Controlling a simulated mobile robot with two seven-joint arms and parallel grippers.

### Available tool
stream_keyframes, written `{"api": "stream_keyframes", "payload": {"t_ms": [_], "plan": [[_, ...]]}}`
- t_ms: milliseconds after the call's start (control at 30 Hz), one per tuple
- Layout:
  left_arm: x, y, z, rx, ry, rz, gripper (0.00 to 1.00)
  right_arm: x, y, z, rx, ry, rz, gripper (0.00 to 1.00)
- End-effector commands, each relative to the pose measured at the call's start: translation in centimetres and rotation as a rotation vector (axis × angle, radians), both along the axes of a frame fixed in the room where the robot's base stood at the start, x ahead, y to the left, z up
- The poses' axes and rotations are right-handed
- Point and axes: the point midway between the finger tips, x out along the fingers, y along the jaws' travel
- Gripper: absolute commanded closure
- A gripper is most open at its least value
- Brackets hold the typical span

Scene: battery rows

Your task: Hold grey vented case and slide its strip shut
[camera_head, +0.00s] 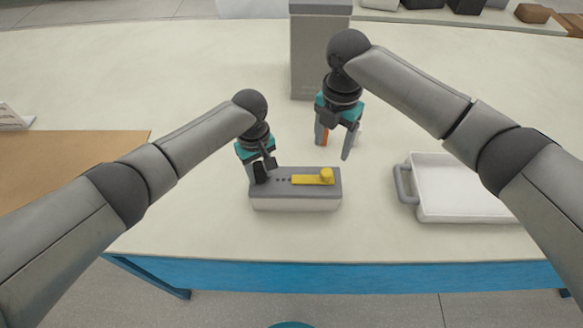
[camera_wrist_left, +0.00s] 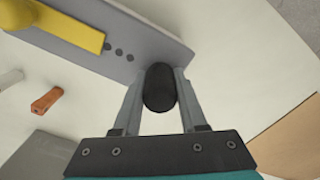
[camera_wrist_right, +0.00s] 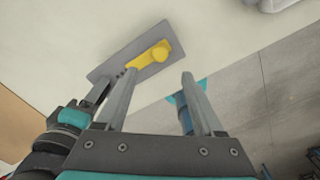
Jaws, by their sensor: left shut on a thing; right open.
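The grey case (camera_head: 295,203) lies on the table in front of me, a row of dark vent holes in its top. A yellow strip (camera_head: 308,180) with a round yellow knob lies along the right part of the top; the holes left of it show uncovered. My left gripper (camera_wrist_left: 160,92) is shut on the black post (camera_wrist_left: 160,85) at the case's left end. My right gripper (camera_head: 333,150) is open and empty, above and behind the case's right end. The strip also shows in the right wrist view (camera_wrist_right: 146,60), beyond its fingers.
A white tray (camera_head: 425,213) with a grey handle stands to the right. A tall grey box (camera_head: 307,60) stands behind. An orange piece (camera_wrist_left: 46,100) and a whitish piece (camera_wrist_left: 10,78) lie behind the case. A brown mat (camera_head: 70,155) covers the left.

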Motion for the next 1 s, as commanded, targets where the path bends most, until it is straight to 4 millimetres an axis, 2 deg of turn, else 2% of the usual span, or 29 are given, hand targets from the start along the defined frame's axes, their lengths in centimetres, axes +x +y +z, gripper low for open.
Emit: {"api": "stream_keyframes", "payload": {"t_ms": [167, 500, 733, 867, 1000], "plan": [[0.1, 0.0, 0.0, 0.000, -0.001, 0.000, 1.00, 0.0, 0.1, 0.1, 0.002, 0.000, -0.102, 0.31], [0.1, 0.0, 0.1, 0.000, -0.001, 0.000, 1.00, 0.0, 0.1, 0.8, 0.002, -0.001, -0.546, 0.31], [0.1, 0.0, 0.1, 0.000, -0.001, 0.000, 1.00, 0.0, 0.0, 0.8, -0.001, 0.001, -0.702, 0.31], [0.1, 0.0, 0.1, -0.001, -0.002, 0.000, 1.00, 0.0, 0.0, -0.1, 0.000, 0.003, -0.719, 0.31], [0.0, 0.0, 0.1, -0.001, -0.002, 0.000, 1.00, -0.1, 0.0, -2.5, -0.003, 0.005, -0.718, 0.31]]}}
